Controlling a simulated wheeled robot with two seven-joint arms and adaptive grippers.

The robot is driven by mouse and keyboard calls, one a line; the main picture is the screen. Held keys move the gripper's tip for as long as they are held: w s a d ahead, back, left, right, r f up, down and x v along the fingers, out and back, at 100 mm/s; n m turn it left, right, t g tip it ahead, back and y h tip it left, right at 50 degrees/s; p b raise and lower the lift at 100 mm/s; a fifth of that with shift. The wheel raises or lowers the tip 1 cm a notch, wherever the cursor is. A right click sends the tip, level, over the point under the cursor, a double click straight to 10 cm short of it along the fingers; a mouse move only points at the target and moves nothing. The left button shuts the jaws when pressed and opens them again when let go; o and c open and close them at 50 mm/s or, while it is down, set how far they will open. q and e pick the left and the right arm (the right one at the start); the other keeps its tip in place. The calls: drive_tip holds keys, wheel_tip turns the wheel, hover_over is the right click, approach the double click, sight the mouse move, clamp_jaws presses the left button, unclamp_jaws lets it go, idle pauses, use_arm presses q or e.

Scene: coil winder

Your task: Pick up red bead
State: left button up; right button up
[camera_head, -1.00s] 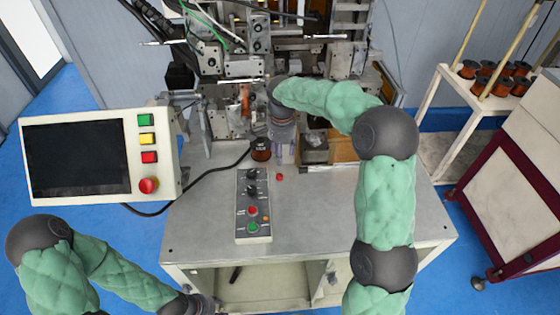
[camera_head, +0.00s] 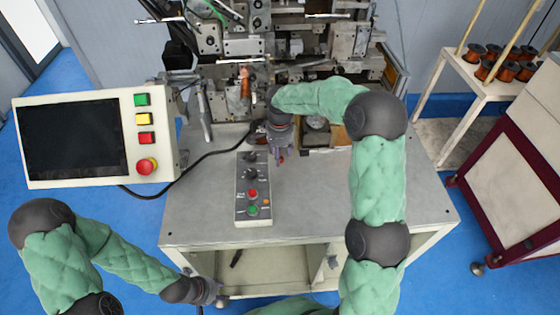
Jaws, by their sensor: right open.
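The red bead (camera_head: 282,158) is a tiny red spot on the grey table top, right of the control box, partly hidden by my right gripper. My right gripper (camera_head: 281,151) points down over the bead, with its fingertips close around or just beside it. It is open; whether the fingers touch the bead is too small to tell. My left gripper (camera_head: 217,294) is low at the front, by the table's front edge and away from the bead. Its fingers are too small to show whether they are open.
A control box (camera_head: 253,215) with knobs and buttons lies on the table (camera_head: 330,208). The winding machine (camera_head: 290,70) fills the back. A screen panel (camera_head: 75,140) stands left. The table's front right is clear.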

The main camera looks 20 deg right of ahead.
drive_tip(key=shift+f, duration=0.75)
drive_tip(key=c, duration=0.8)
drive_tip(key=shift+r, duration=0.15)
drive_tip(key=shift+r, duration=0.6)
wheel_tip(320, 180, up, 2)
drive_tip(key=shift+r+p, duration=0.15)
drive_tip(key=shift+p, duration=0.25)
drive_tip(key=s+a+r+p, duration=0.1)
drive_tip(key=s+a+r, duration=0.4)
drive_tip(key=s+r, duration=0.4)
drive_tip(key=s, duration=0.4)
drive_tip(key=shift+r, duration=0.15)
